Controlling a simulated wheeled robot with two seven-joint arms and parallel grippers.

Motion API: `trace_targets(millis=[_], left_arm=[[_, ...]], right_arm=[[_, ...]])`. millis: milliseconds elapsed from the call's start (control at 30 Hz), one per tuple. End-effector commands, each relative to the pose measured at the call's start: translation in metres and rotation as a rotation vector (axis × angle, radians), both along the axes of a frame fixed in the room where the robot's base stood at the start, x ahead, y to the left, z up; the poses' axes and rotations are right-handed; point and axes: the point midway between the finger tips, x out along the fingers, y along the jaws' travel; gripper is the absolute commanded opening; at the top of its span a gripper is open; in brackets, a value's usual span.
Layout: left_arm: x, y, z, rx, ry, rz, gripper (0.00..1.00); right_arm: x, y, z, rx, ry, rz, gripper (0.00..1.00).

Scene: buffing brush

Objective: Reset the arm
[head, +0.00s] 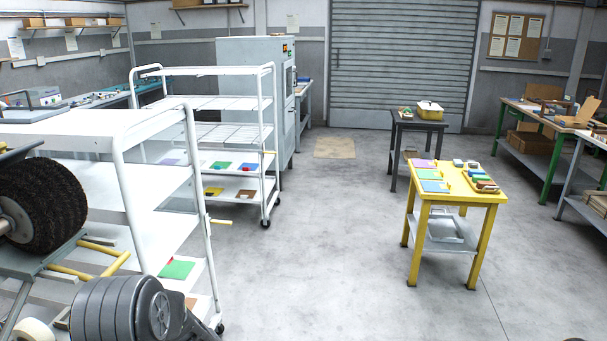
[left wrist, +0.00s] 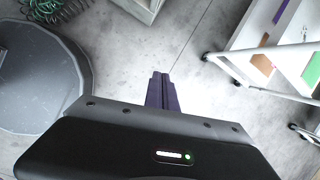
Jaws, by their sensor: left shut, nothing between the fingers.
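My left gripper (left wrist: 163,92) shows in the left wrist view with its two dark fingers together. Nothing is between them, and grey concrete floor lies beneath. In the head view a grey rounded link of my left arm stands at the lower left, but the gripper's fingers are not seen there. My right gripper is in neither view. A black bristled buffing brush (head: 42,205) on a grey hub is at the left edge of the head view, partly cut off.
White shelf carts (head: 122,140) stand close on the left; one shows at right in the left wrist view. A yellow table (head: 488,197) with coloured pads stands to the right. A dark round disc (left wrist: 35,80) is at left in the wrist view. The central floor is clear.

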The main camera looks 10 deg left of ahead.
Motion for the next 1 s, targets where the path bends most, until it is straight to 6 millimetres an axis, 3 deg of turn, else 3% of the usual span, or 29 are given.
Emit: trace_targets(millis=[33,100,200,300,433,600,1000], left_arm=[[-0.018,-0.032,-0.024,-0.092,-0.002,0.070,0.00],[-0.042,-0.079,-0.050,-0.220,-0.014,0.194,0.00],[-0.080,-0.148,-0.079,-0.394,-0.016,0.425,0.00],[-0.118,-0.211,-0.093,-0.532,-0.011,0.704,0.00],[-0.163,-0.267,-0.096,-0.623,0.000,1.075,0.00],[-0.193,-0.292,-0.093,-0.633,-0.007,1.349,0.00],[-0.193,-0.293,-0.092,-0.634,-0.014,1.374,0.00]], right_arm=[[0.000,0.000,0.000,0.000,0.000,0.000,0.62],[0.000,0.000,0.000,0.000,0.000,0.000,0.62],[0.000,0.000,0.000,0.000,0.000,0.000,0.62],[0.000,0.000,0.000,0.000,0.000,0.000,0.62],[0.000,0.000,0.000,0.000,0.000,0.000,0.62],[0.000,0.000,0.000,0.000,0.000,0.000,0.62],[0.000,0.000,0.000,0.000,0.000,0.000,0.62]])
